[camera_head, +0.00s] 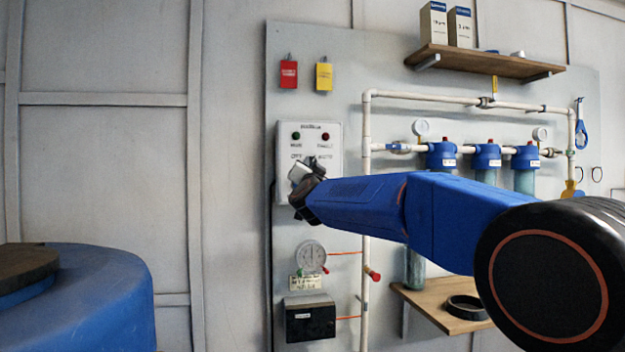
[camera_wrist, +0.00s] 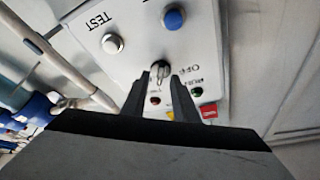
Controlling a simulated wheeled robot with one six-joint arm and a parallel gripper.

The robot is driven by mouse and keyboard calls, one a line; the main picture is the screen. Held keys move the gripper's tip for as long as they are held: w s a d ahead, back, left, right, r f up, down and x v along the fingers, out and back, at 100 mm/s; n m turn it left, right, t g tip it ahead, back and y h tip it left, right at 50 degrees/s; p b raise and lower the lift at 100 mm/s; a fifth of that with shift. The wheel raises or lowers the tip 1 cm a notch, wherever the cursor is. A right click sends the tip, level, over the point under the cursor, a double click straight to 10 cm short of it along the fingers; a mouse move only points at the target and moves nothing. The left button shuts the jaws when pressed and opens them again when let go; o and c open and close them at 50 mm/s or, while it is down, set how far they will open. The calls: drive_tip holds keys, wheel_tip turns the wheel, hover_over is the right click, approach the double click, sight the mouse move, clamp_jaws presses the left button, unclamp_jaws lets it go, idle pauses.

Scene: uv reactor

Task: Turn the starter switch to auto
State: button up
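The starter switch (camera_wrist: 160,71) is a small metallic knob on a light grey control panel (camera_wrist: 215,35), which appears upside down in the wrist view. An OFF label shows beside the knob. My gripper (camera_wrist: 162,82) has its two dark fingers apart, one on each side of the knob. I cannot tell whether either finger touches it. The knob's exact pointing direction is unclear. In the head view, my gripper (camera_head: 303,185) is at the lower part of the control panel (camera_head: 330,133) and hides the switch.
A grey TEST button (camera_wrist: 112,43) and a blue button (camera_wrist: 174,18) sit near the knob. Red (camera_head: 288,74) and yellow (camera_head: 324,77) tags hang above the panel. Pipes with blue filters (camera_head: 441,155) are to the right. A blue barrel (camera_head: 105,300) stands at lower left.

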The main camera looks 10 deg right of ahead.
drive_tip(key=v, duration=1.6)
drive_tip(key=s+d+f+n+g+y, duration=0.1)
drive_tip(key=s+d+f+n+g, duration=0.2)
drive_tip(key=s+f, duration=1)
drive_tip(key=s+d+f+n+g+y, duration=0.2)
drive_tip(key=s+f+g, duration=0.6)
drive_tip(key=s+f, duration=0.5)
drive_tip(key=s+d+f+n+g+y, duration=0.1)
drive_tip(key=s+d+f+n+g, duration=0.3)
drive_tip(key=s+f, duration=1)
wheel_tip(320, 180, down, 5)
drive_tip(key=shift+d+r+g+y, duration=0.1)
drive_tip(key=shift+d+g+y, duration=0.2)
drive_tip(key=shift+d+g, duration=0.7)
drive_tip(key=shift+d, duration=0.15)
